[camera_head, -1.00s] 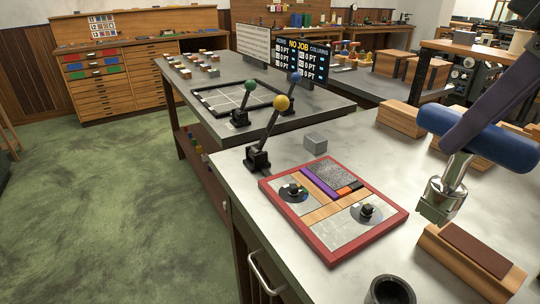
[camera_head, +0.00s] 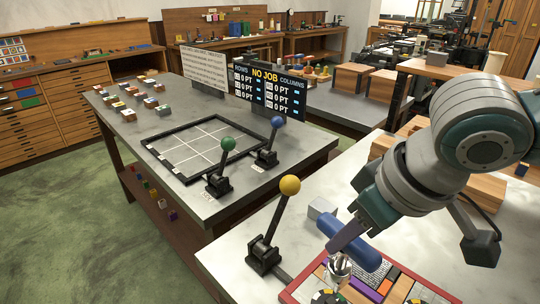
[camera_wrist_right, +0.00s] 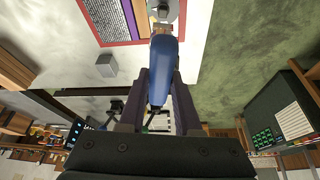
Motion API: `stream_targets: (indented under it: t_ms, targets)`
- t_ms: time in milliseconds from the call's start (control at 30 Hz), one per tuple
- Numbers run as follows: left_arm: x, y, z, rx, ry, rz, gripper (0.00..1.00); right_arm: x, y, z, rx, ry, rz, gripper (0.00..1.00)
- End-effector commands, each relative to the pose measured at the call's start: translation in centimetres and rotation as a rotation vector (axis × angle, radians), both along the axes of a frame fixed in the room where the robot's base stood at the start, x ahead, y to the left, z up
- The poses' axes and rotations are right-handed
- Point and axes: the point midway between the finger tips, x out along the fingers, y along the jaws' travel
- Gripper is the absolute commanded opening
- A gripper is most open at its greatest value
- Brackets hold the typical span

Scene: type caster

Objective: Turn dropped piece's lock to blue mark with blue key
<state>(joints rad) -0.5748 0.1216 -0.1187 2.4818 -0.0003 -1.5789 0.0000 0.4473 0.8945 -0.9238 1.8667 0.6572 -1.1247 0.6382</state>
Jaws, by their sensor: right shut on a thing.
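My right gripper (camera_head: 348,234) is shut on the blue key (camera_head: 362,255), gripping its thick blue handle. The handle lies crosswise and its metal end (camera_head: 339,266) points down above the left part of the red-framed tray (camera_head: 289,297). In the right wrist view the blue handle (camera_wrist_right: 162,72) sits between the two dark fingers, with the tray's red rim (camera_wrist_right: 142,42) beyond. A round lock (camera_head: 327,298) shows at the bottom edge of the head view, largely cut off, just below the key. I cannot tell whether they touch. Its marks are not readable. My left gripper is out of view.
A yellow-knobbed lever (camera_head: 289,186) stands left of the tray, and a grey block (camera_head: 321,208) lies behind it. Wooden blocks (camera_head: 385,145) are behind my right arm. A second table carries a black grid frame (camera_head: 190,172), two more levers and a score board (camera_head: 265,85).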

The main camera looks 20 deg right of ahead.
Motion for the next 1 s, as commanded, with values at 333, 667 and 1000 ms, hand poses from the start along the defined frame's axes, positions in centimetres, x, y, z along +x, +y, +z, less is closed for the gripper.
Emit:
stream_targets:
  t_ms: [333, 667, 1000]
  targets:
    - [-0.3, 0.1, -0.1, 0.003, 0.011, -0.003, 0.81, -0.1, 0.0, -0.2, 0.000, 0.000, 0.001, 0.00]
    - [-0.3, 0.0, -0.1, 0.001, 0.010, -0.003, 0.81, -0.1, 0.0, -1.5, -0.001, 0.000, 0.002, 0.00]
    - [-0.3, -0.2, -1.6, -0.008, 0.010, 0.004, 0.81, -0.1, 0.0, -4.2, 0.000, -0.001, 0.001, 0.00]
